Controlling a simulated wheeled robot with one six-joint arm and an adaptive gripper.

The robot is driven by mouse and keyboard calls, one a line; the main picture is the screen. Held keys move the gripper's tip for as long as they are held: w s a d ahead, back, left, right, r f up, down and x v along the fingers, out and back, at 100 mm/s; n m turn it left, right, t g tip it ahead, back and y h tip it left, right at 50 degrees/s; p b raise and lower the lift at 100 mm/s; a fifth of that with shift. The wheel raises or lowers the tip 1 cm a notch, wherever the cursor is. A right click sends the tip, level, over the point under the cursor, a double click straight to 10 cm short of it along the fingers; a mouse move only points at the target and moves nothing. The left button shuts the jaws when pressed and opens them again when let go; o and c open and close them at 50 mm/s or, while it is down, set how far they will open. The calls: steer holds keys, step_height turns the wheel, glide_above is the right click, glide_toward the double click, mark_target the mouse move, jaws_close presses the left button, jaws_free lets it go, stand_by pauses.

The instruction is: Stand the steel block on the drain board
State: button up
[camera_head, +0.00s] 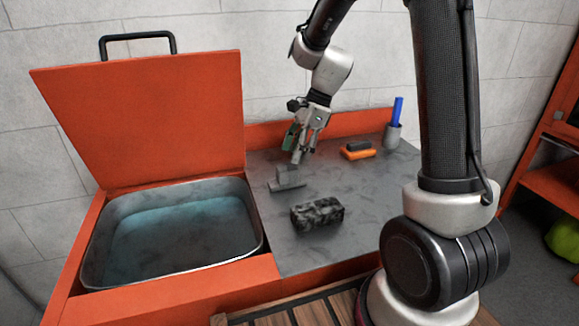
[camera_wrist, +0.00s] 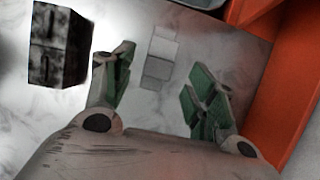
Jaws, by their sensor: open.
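A light grey stepped block (camera_head: 288,180), which looks like the steel block, lies on the grey drain board (camera_head: 268,235) beside the basin. In the wrist view the same block (camera_wrist: 159,62) shows between and beyond my fingertips. My gripper (camera_head: 299,156) is above and just behind the block in the head view, pointing down. In the wrist view my gripper (camera_wrist: 158,80) has its green-padded fingers spread apart with nothing between them. I cannot tell whether a finger touches the block.
A black mottled block (camera_head: 317,214) lies in front; it also shows in the wrist view (camera_wrist: 57,48). An orange and black item (camera_head: 357,151) and a grey cup (camera_head: 392,137) with a blue item stand behind right. The open basin (camera_head: 256,212) holds liquid at left, under a raised orange lid (camera_head: 150,110).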

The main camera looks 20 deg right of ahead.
steer(key=s+d+r+n+t+h, duration=0.1)
steer(key=s+d+r+n, duration=0.25)
steer(key=s+r, duration=0.25)
steer(key=s+d+r+n+t+h, duration=0.1)
steer(key=s+d+r+n, duration=0.2)
steer(key=s+r+n, duration=0.3)
steer(key=s+d+r+n+t+h, duration=0.1)
steer(key=s+d+n, duration=0.1)
steer(key=s+n, duration=0.2)
steer(key=s+d+n+t+h, duration=0.1)
steer(key=s+d+n, duration=0.2)
steer(key=s, duration=0.5)
steer(key=shift+d+r+n+h, duration=0.3)
steer(key=shift+d+r+n, duration=0.05)
steer(key=shift+n, duration=0.4)
